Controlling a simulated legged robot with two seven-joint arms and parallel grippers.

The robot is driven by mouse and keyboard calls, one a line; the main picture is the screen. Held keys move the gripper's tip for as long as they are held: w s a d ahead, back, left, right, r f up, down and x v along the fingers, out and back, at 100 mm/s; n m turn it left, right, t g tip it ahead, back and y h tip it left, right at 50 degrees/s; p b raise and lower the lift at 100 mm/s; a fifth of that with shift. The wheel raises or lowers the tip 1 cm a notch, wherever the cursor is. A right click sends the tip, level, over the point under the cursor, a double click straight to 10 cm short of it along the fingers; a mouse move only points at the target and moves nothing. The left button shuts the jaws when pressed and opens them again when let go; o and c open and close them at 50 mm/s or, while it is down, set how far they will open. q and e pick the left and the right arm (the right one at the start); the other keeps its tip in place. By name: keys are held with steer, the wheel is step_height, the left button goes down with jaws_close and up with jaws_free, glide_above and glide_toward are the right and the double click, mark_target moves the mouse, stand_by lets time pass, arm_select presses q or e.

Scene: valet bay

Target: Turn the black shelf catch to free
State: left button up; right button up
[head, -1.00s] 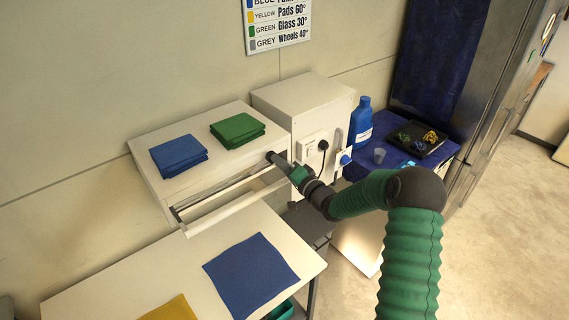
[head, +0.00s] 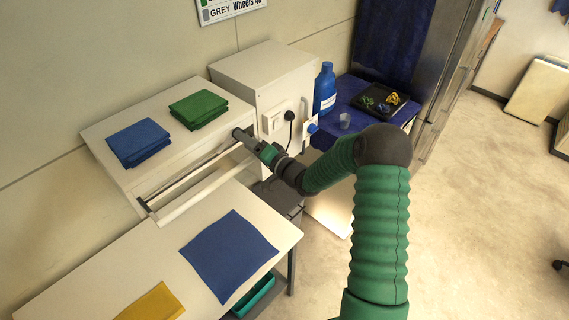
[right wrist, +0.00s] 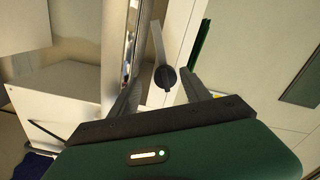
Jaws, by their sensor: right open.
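The black shelf catch (right wrist: 165,77) is a round dark knob with a raised bar across it, on a pale surface in the right wrist view. My right gripper (right wrist: 160,80) is open, with one finger on each side of the catch in that picture. I cannot tell whether the fingers touch it. In the head view my right gripper (head: 240,134) is at the right front corner of the white shelf (head: 150,184). The catch cannot be made out there, behind the gripper. My left gripper is not in view.
A folded blue cloth (head: 138,142) and green cloth (head: 198,110) lie on the shelf top. A white cabinet (head: 262,75) stands close to the right of my gripper. Below is a white table (head: 150,262) with a flat blue cloth (head: 228,255) and a yellow cloth (head: 152,303).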

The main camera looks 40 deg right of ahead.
steer(key=shift+s, duration=0.45)
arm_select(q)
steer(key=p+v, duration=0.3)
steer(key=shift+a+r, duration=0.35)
arm_select(e)
steer(key=s+d, duration=0.1)
steer(key=s, duration=1.5)
steer(key=shift+s+d, duration=0.1)
steer(key=shift+d, duration=0.05)
arm_select(q)
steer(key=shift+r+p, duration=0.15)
steer(key=shift+p, duration=0.15)
